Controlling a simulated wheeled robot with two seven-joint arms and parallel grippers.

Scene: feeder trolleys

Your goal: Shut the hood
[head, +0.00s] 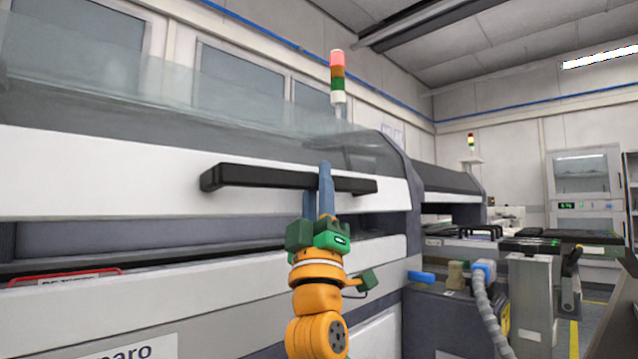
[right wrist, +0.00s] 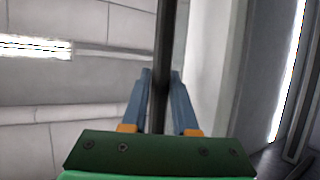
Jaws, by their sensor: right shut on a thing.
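The hood (head: 110,170) is the white front panel with a clear sloping window above it, on the long machine at the left and middle of the head view. A dark gap shows between its lower edge and the machine body, so it stands partly open. Its black bar handle (head: 255,177) runs across the panel. My right gripper (head: 320,188) is shut on the handle, right of its middle. The right wrist view shows the handle (right wrist: 165,50) as a dark bar between the two blue fingers (right wrist: 160,105). My left gripper is out of view.
A red-framed sign (head: 65,279) sits in the gap at the left. Right of my arm are a blue-grey connector with a ribbed hose (head: 482,290) and a grey post (head: 531,300). A signal tower (head: 337,78) stands behind the hood. A yellow floor line shows at lower right.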

